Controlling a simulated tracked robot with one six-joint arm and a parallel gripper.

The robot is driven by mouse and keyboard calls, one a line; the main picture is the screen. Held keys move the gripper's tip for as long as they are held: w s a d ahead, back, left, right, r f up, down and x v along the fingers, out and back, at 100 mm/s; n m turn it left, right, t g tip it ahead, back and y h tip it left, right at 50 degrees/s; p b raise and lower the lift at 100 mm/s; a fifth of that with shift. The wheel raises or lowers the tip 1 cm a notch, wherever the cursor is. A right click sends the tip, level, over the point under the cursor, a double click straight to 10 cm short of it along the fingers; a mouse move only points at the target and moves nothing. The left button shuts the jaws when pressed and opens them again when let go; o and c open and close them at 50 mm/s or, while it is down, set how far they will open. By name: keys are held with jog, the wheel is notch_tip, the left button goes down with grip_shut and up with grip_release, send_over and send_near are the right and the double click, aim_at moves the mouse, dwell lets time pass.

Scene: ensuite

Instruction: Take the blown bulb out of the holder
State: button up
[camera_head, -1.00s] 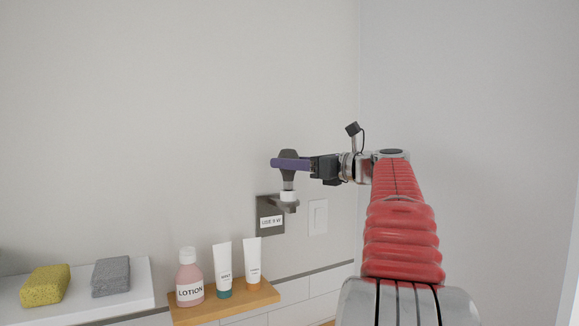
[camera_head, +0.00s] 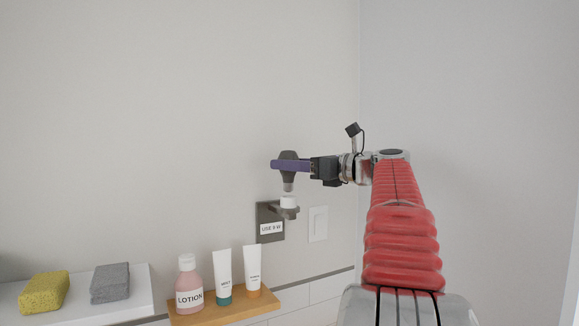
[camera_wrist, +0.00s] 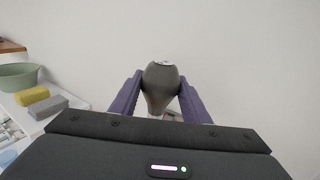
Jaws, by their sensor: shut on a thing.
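The blown bulb (camera_head: 288,181) is dark grey with a metal base. My gripper (camera_head: 290,166) is shut on it, and the bulb hangs upright, base down. In the wrist view the bulb (camera_wrist: 161,84) sits between my two purple fingers. The holder (camera_head: 288,202) is a white socket on a dark wall bracket with a label that reads "USE 9 W".
A wooden shelf (camera_head: 217,310) below carries a lotion bottle (camera_head: 189,287) and two tubes. A white ledge (camera_head: 75,297) at left holds a yellow sponge (camera_head: 45,292) and a grey one (camera_head: 110,283). A wall switch (camera_head: 318,224) is right of the holder. The wall above is clear.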

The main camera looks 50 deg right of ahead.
jog(key=shift+r, duration=0.2)
jog(key=shift+r, duration=2.8)
